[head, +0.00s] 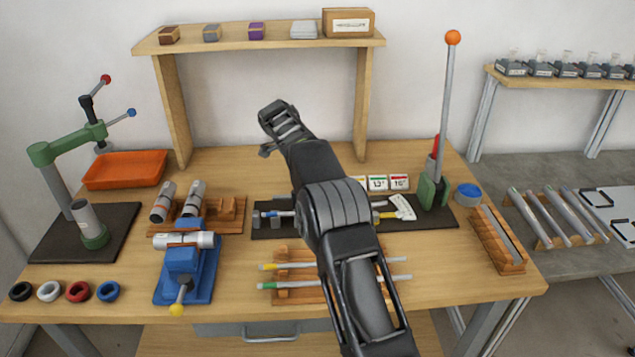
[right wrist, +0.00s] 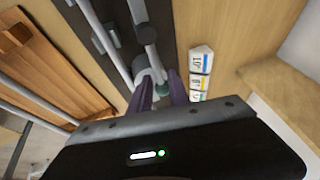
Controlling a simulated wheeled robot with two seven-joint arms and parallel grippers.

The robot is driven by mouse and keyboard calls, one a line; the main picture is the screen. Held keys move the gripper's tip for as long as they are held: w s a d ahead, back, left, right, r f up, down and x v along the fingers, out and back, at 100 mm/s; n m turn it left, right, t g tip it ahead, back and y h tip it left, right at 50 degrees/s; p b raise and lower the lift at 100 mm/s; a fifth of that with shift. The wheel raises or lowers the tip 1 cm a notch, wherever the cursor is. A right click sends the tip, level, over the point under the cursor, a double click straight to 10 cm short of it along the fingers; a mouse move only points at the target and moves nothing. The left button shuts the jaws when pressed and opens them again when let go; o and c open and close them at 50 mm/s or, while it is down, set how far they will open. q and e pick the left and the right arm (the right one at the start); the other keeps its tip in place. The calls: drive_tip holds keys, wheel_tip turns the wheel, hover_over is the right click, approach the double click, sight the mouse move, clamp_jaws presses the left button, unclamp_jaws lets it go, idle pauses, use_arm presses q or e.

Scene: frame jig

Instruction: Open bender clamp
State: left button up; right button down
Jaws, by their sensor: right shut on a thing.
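The bender's dark base plate (head: 440,219) lies across the middle of the bench. Its green block (head: 430,192) stands at the right end with a red-tipped lever (head: 435,160) and a tall orange-balled lever (head: 449,110), both roughly upright. My right arm reaches over the plate and hides its middle; the fingertips are hidden in the head view. In the right wrist view my right gripper (right wrist: 163,92) has its purple fingers closed around a small teal-grey part (right wrist: 162,86) above the dark plate. I cannot tell whether this is the clamp. My left gripper is out of view.
Labelled blocks (head: 389,183) stand behind the plate, close to the gripper in the right wrist view (right wrist: 200,70). A wooden rack with rods (head: 290,291) lies in front. A blue vise (head: 185,270) is at left. A shelf (head: 270,40) stands behind.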

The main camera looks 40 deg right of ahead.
drive_tip(key=shift+s+d, duration=0.1)
drive_tip(key=c, duration=1.5)
unclamp_jaws()
drive_tip(key=shift+a+r, duration=0.2)
drive_tip(key=shift+r, duration=0.2)
drive_tip(key=p+v, duration=0.4)
drive_tip(key=v, duration=0.3)
drive_tip(key=shift+p, duration=0.3)
